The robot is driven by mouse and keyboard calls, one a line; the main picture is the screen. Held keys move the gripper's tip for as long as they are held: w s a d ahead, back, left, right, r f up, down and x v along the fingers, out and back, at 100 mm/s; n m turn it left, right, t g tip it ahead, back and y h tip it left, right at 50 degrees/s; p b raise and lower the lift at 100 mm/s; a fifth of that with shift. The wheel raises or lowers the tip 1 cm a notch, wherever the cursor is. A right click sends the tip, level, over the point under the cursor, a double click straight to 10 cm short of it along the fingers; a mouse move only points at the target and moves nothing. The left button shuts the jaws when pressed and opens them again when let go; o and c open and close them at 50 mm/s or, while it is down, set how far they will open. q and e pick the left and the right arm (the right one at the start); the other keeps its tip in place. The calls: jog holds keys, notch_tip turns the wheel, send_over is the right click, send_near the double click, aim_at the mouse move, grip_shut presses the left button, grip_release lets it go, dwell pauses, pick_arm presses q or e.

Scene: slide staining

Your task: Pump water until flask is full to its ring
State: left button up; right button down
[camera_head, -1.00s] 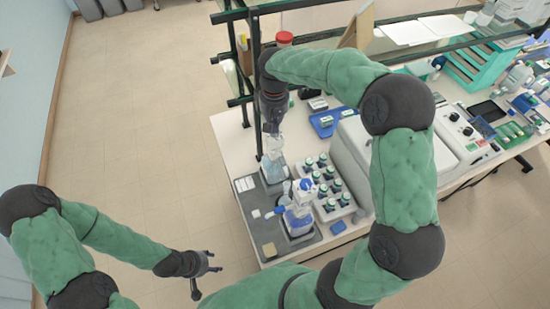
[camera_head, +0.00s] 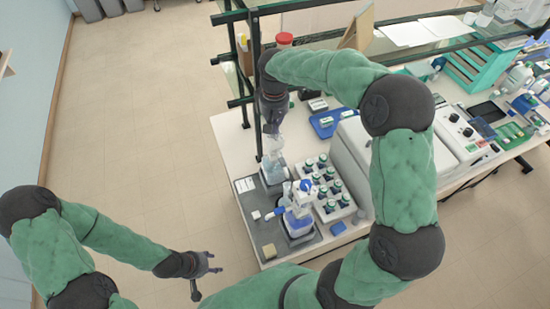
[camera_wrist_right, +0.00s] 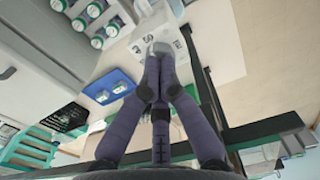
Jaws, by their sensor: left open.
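My right gripper (camera_head: 272,127) points down over the back left of the grey tray (camera_head: 247,222). Its fingers (camera_wrist_right: 158,52) come together at the neck of a clear flask (camera_head: 273,167), which is partly hidden by them. The flask's ring and water level are too small to tell. A clear and white pump bottle with blue parts (camera_head: 299,222) stands upright on the front of the tray; a blue spout points left from it. My left gripper (camera_head: 207,270) is open and empty, out over the floor, left of the table and apart from everything.
A white rack of several green-capped bottles (camera_head: 341,205) stands right of the pump bottle. A large white machine (camera_head: 352,150) is beyond it. A blue tray (camera_head: 326,128) lies behind. A tan block (camera_head: 269,250) is at the tray's front corner.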

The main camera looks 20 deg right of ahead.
jog(key=shift+r+p, duration=2.1)
jog(key=shift+r, duration=1)
jog(key=shift+f, duration=0.25)
jog(key=shift+f+b, duration=2)
jog(key=shift+f, duration=0.95)
jog(key=shift+s+f, duration=0.1)
jog(key=shift+f, duration=0.05)
jog(key=shift+r+p, duration=0.45)
jog(key=shift+r, duration=0.15)
jog(key=shift+r+p, duration=1.65)
jog(key=shift+r, duration=1)
